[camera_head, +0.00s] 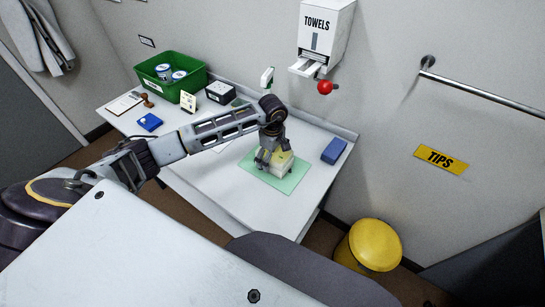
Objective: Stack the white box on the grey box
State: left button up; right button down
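A pale box (283,167), white with a yellowish top, sits on a light green mat (296,181) on the bench. My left gripper (268,155) points down over this box from its left and back side, with its fingers close to or touching it. The fingers overlap the box and are small, so I cannot tell whether they grip it. A dark grey box (220,92) with a pale label on its front stands at the back of the bench. I cannot tell whether that is the grey box of the task. My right gripper is not in view.
A green bin (158,84) with jars, a small card (188,101), a clipboard (122,103) and a blue item (150,122) occupy the bench's left. A blue box (334,151) lies right of the mat. The front of the bench (228,187) is clear.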

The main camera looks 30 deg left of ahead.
pick_arm(q)
jog(key=shift+r, duration=0.55)
notch_tip(320, 180, up, 9)
jog(key=shift+r+b, duration=0.15)
jog(key=shift+b, duration=0.3)
jog(key=shift+r, duration=0.8)
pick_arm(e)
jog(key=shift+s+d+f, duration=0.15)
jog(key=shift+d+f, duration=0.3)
